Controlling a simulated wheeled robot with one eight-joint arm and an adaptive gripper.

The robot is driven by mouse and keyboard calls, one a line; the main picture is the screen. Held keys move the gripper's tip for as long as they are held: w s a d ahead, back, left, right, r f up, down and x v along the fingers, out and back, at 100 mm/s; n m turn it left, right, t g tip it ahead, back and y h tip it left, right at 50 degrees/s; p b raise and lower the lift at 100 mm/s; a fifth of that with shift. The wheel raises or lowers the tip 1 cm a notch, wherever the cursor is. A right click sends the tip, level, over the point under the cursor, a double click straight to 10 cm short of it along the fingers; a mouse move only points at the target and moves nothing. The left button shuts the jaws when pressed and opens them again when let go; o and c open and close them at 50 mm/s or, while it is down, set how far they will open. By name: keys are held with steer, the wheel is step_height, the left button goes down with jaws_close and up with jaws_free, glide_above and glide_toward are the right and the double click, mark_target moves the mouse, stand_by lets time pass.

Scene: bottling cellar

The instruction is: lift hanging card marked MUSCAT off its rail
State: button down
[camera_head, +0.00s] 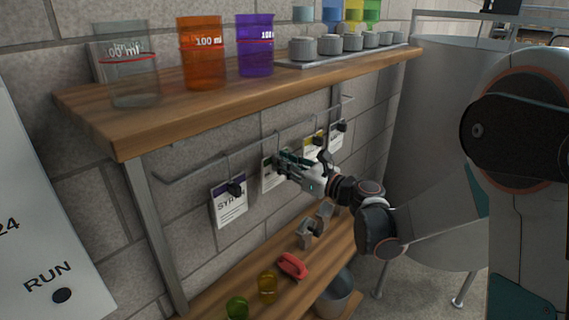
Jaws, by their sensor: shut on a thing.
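Several cards hang by dark clips from a thin metal rail (205,167) under the upper wooden shelf. The nearest card (229,207) has a dark blue band and reads something like SYRAH. The second card (268,180) has a green band, and my gripper covers much of it. A yellow-banded card (311,146) and another card (337,136) hang farther along. I cannot read MUSCAT on any card. My gripper (281,163) reaches in from the right and is shut on the green-banded card near the rail. Its exact contact and the card's hook are partly hidden.
The upper shelf (190,115) holds coloured beakers and a row of grey weights. The lower shelf (255,270) holds a red object (292,265), a metal clamp-like part (311,232) and small coloured cups. A large grey tank (430,110) stands right. The neighbouring cards are close to my gripper.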

steer(key=shift+r, duration=0.15)
steer(key=shift+r+p, duration=0.9)
steer(key=shift+r, duration=0.7)
steer(key=shift+s+d, duration=0.1)
steer(key=shift+d, duration=0.05)
steer(key=b+v, duration=0.1)
steer(key=v, duration=0.8)
steer(key=shift+s+d, duration=0.25)
stand_by(0.5)
